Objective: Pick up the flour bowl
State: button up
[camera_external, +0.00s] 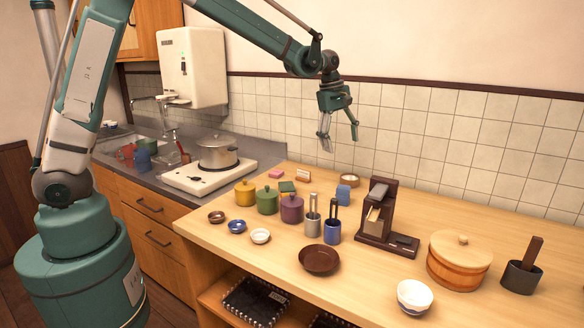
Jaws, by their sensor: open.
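My gripper (340,142) hangs open and empty, fingers down, high above the back of the wooden counter in front of the tiled wall. No bowl is plainly marked as the flour bowl. A white bowl (414,298) with a dark band low on its side stands at the counter's front right. A wide brown bowl (320,261) stands at the front middle. Small dishes in brown (216,217), blue (237,227) and white (260,237) line the front left. What the small dishes hold is too small to tell. My gripper is well above and apart from all of them.
Lidded pots in yellow (245,193), green (267,200) and purple (291,208) stand near utensil holders (332,231). A tall brown stand (376,215), a wooden tub (459,262) and a dark cup (521,277) stand right. A steel pot (217,153) sits on the stove.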

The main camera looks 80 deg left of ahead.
aim_at(350, 178)
jog(key=w+a+f+n+p, duration=0.1)
jog(key=w+a+f+n, duration=0.1)
jog(key=w+a+f, duration=0.1)
jog(key=w+a+f+n+p, duration=0.1)
jog(key=w+a+f+n, duration=0.1)
jog(key=w+a+f, duration=0.1)
jog(key=w+a+f+n+g, duration=0.1)
jog(key=w+a+f+n, duration=0.1)
jog(key=a+f, duration=0.2)
jog(key=shift+w+a+f+h+p, duration=0.2)
jog(key=shift+f, duration=0.3)
jog(key=shift+w+a+f+h+p, duration=0.15)
jog(key=shift+w+f+h+p, duration=0.05)
jog(key=shift+f, duration=0.3)
jog(key=shift+w+a+f+n, duration=0.15)
jog(key=shift+a+f+n, duration=0.2)
jog(key=shift+f, duration=0.2)
jog(key=shift+w+d+f, duration=0.15)
jog(key=shift+f, duration=1.15)
jog(key=shift+w+d+f, duration=0.1)
jog(key=shift+d+f, duration=0.05)
jog(key=shift+f, duration=0.7)
jog(key=shift+w+d+f, duration=0.1)
jog(key=shift+f, duration=0.75)
jog(key=shift+w+d+f, duration=0.1)
jog(key=shift+d+f, duration=0.05)
jog(key=shift+f, duration=0.7)
